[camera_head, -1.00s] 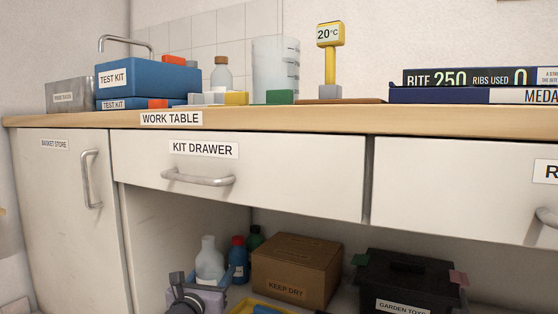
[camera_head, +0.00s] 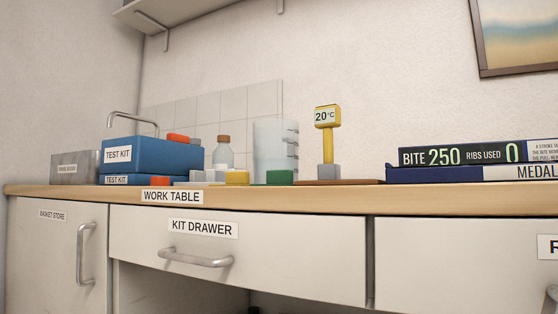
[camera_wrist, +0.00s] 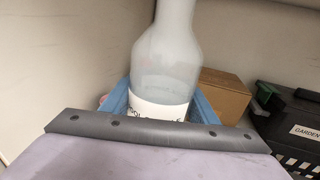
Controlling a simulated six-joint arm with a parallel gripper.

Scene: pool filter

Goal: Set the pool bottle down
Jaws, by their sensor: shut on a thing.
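A pale, translucent bottle (camera_wrist: 165,65) with a white label is in the middle of the wrist view, and I take it to be the pool bottle. Its neck runs out of the top edge, and the label's writing is mostly hidden. My gripper (camera_wrist: 160,112) is shut on this bottle low on its body, behind the dark grey band of my wrist. Blue parts flank the bottle on both sides; I cannot tell what they belong to. Whether the bottle's base touches anything is hidden. Neither gripper nor this bottle is in the head view now.
In the wrist view, a cardboard box (camera_wrist: 224,92) and a black crate (camera_wrist: 290,125) stand to the right. In the head view, the work table (camera_head: 330,200) holds blue test kits (camera_head: 152,154), a brown-capped bottle (camera_head: 222,155), a clear jug (camera_head: 275,148) and books.

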